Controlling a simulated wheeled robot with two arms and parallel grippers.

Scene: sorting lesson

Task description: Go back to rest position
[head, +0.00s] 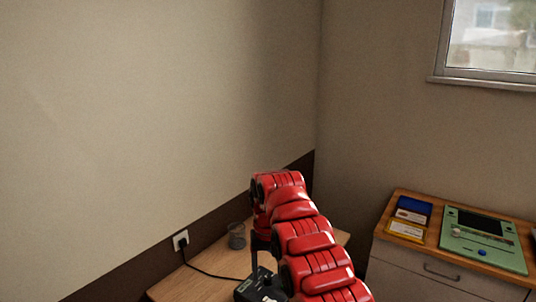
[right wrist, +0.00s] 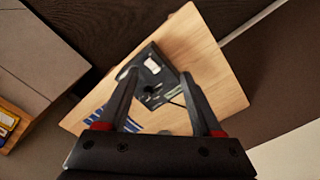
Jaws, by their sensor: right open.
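My right arm, red, reaches in from the bottom of the head view over a small wooden table (head: 210,267). My right gripper (right wrist: 158,76) is open and empty in the right wrist view, its two dark fingers spread apart above the same table (right wrist: 205,45). A black box-like device (right wrist: 153,78) lies on the table beyond and between the fingertips, apart from them as far as I can tell. The device (head: 249,288) shows partly in the head view, the rest hidden by my arm. My left gripper is in neither view.
A dark, see-through cup (head: 237,237) stands at the table's back. A cable runs from the table to a wall socket (head: 181,240). A drawer cabinet (head: 440,276) at right holds a green board (head: 484,240) and blue and yellow trays (head: 405,229). Walls close off the back.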

